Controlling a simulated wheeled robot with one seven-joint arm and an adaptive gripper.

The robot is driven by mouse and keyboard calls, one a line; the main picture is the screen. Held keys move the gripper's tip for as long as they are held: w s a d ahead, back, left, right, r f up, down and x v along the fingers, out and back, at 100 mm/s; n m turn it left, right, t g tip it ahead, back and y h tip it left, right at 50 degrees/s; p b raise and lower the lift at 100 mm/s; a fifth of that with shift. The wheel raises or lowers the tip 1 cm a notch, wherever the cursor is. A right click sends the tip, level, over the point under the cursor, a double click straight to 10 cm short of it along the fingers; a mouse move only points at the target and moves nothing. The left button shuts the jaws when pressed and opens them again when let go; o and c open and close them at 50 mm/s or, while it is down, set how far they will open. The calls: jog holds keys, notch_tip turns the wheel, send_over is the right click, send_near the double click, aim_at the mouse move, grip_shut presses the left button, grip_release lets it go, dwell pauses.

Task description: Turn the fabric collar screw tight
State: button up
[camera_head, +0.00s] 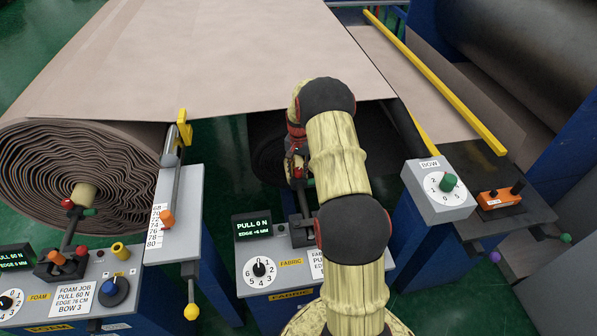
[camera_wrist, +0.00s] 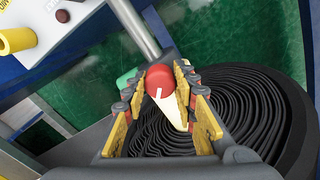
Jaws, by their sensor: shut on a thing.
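The fabric collar screw is a red knob (camera_wrist: 159,77) with a white mark on its face. It sits between the two yellow-lined fingers of my gripper (camera_wrist: 161,88) in the wrist view. My gripper is shut on the knob. A pale core end (camera_wrist: 178,113) shows between the fingers, in front of the dark wound fabric roll (camera_wrist: 262,112). In the head view my gripper (camera_head: 297,166) reaches down at the fabric stand, beside the dark roll (camera_head: 266,160); my arm and gripper hide most of the knob there.
The foam roll (camera_head: 75,165) and foam panel (camera_head: 85,300) stand at the left. A bow dial box (camera_head: 440,190) and an orange device (camera_head: 500,198) are at the right.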

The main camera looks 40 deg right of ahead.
aim_at(298, 170)
jog(key=m, duration=0.6)
jog(key=shift+w+r+b, duration=0.1)
jog(key=shift+b, duration=0.25)
jog(key=shift+m, duration=0.4)
jog(key=o, duration=1.1)
jog(key=shift+c, duration=0.2)
jog(key=shift+o, duration=0.4)
notch_tip(298, 170, up, 12)
